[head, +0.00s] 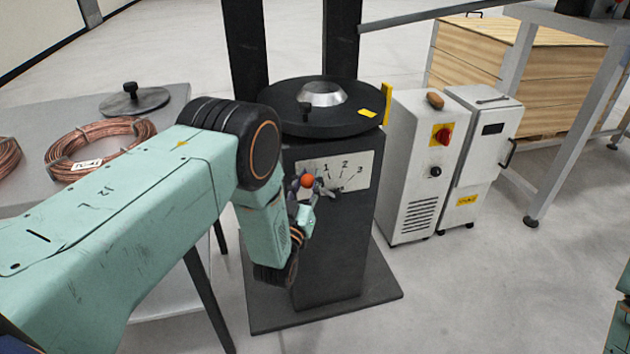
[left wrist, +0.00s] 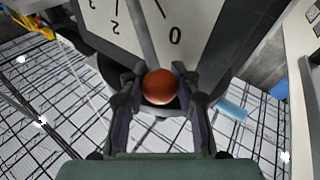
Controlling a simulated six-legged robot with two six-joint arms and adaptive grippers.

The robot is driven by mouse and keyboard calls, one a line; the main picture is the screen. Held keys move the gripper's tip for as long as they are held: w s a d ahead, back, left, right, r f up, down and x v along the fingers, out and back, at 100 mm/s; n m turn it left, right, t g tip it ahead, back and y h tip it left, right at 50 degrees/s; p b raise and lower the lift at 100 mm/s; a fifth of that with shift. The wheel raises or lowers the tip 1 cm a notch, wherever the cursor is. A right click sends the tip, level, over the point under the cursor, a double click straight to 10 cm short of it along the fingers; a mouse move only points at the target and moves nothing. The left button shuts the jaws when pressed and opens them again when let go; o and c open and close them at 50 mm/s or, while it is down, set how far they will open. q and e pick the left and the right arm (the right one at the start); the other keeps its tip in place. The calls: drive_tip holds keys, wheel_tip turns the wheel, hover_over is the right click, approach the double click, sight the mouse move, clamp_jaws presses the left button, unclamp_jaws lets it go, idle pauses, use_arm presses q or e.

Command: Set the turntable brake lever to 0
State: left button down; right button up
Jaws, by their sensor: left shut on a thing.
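The turntable brake lever has an orange ball knob (head: 307,181), also seen in the left wrist view (left wrist: 160,87). It sits in front of a white numbered dial plate (head: 362,168) on the black pedestal. My left gripper (head: 305,190) is shut on the knob, with one finger on each side of it in the left wrist view (left wrist: 160,92). There the lever runs up from the knob, left of the 0 and its tick line, not on them. In the head view 1, 2 and 3 show; my gripper and wrist hide the 0. My right gripper is out of view.
The round black turntable (head: 290,104) tops the pedestal (head: 335,240). A grey table (head: 50,115) with copper coils (head: 100,150) is at left. White cabinets (head: 415,180) stand close at right, before a wooden crate (head: 470,60). Floor in front of them is clear.

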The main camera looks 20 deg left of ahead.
use_arm(q)
drive_tip(key=shift+s+a+f+n+b, duration=0.3)
drive_tip(key=shift+f+n, duration=0.3)
drive_tip(key=shift+s+f, duration=0.1)
drive_tip(key=c, duration=1.4)
unclamp_jaws()
drive_tip(key=shift+o, duration=0.9)
drive_tip(key=shift+r, duration=0.2)
drive_tip(key=v, duration=0.7)
drive_tip(key=shift+s+f, duration=0.15)
drive_tip(key=shift+f, duration=0.1)
